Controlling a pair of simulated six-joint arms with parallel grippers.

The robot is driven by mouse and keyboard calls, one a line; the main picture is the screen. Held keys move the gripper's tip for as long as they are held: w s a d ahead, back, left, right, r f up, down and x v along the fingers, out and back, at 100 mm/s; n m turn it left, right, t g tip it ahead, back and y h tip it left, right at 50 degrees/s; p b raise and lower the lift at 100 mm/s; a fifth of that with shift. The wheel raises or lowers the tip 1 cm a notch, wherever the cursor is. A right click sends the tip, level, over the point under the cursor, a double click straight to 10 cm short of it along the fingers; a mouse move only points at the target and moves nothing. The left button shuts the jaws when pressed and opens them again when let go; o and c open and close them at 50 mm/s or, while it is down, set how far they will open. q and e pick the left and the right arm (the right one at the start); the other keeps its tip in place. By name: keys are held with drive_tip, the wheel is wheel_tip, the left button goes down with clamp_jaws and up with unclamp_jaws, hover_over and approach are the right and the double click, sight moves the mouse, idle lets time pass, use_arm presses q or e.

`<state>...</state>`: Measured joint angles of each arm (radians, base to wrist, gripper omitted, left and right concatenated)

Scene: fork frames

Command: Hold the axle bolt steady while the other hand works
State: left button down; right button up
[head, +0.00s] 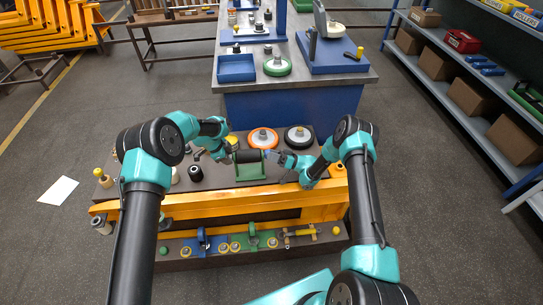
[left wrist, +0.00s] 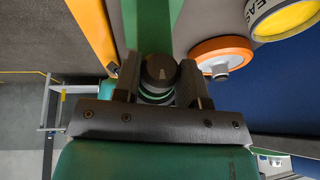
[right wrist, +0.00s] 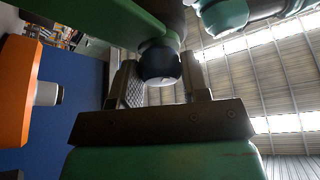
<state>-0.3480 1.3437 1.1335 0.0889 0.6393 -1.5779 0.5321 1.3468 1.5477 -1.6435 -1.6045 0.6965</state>
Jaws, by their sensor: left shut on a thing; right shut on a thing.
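A green fork frame (head: 250,171) stands on the dark bench top with a dark wheel or roller (head: 248,156) in it. My left gripper (head: 229,153) is at its left side. In the left wrist view its fingers are shut on a dark round end of the axle bolt (left wrist: 160,68), beside the green fork arm (left wrist: 153,25). My right gripper (head: 274,155) is at the frame's right side. In the right wrist view its fingers are shut on a dark round piece (right wrist: 158,65) at the fork arm; I cannot tell whether this is a nut or bolt end.
An orange wheel (head: 262,138) and a black wheel (head: 298,136) lie behind the frame. A yellow-topped tin (left wrist: 288,18) is near them. A black ring-like part (head: 195,173) stands left. A lower shelf (head: 210,260) holds several small parts. A blue workbench (head: 290,107) stands behind.

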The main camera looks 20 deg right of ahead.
drive_tip(key=shift+a, duration=0.1)
drive_tip(key=o, duration=0.9)
drive_tip(key=shift+o, duration=0.2)
drive_tip(key=s+d, duration=0.3)
drive_tip(key=d, duration=0.3)
drive_tip(key=s+d+f, duration=0.1)
drive_tip(key=s+d, duration=0.2)
drive_tip(key=d, duration=0.4)
drive_tip(key=shift+s+d, duration=0.15)
drive_tip(key=shift+s, duration=0.25)
